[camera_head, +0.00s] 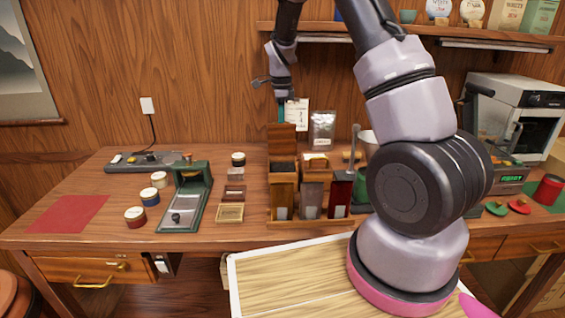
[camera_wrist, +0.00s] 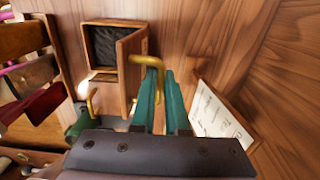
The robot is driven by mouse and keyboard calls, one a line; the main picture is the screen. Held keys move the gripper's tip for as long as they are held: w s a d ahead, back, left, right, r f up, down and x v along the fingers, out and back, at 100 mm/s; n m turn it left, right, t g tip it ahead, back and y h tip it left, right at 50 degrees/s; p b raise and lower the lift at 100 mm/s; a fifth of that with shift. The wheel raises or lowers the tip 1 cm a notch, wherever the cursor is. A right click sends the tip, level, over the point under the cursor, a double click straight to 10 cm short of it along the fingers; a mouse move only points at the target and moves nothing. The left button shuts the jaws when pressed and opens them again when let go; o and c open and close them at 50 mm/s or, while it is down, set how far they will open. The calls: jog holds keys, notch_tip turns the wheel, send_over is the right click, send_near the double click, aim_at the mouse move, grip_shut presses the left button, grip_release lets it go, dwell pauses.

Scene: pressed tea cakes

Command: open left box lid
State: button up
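The left box (camera_head: 283,189) stands in a wooden rack on the table, dark material inside. Its wooden lid (camera_head: 281,137) stands up at the back edge, and the box is open. In the wrist view the lid (camera_wrist: 129,72) is swung away from the opening, with the dark filling (camera_wrist: 103,44) visible. My gripper (camera_head: 281,112) is just above the raised lid. Its teal fingers (camera_wrist: 161,80) are close together around the lid's brass handle (camera_wrist: 148,61); the exact contact is partly hidden.
Beside the left box stand a grey-brown box (camera_head: 311,197) and a red box (camera_head: 341,190). A white card (camera_head: 297,111) is on the wall behind my gripper. A clear pouch (camera_head: 322,130) stands at the back. My arm covers the table's right middle.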

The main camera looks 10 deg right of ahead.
jog(key=shift+w+d+f, duration=0.1)
jog(key=shift+w+f, duration=0.1)
jog(key=shift+w, duration=0.35)
jog(key=shift+w+d+f, duration=0.1)
jog(key=shift+w+f, duration=0.1)
jog(key=shift+w, duration=0.35)
jog(key=o, duration=1.2)
jog(key=shift+r, duration=0.15)
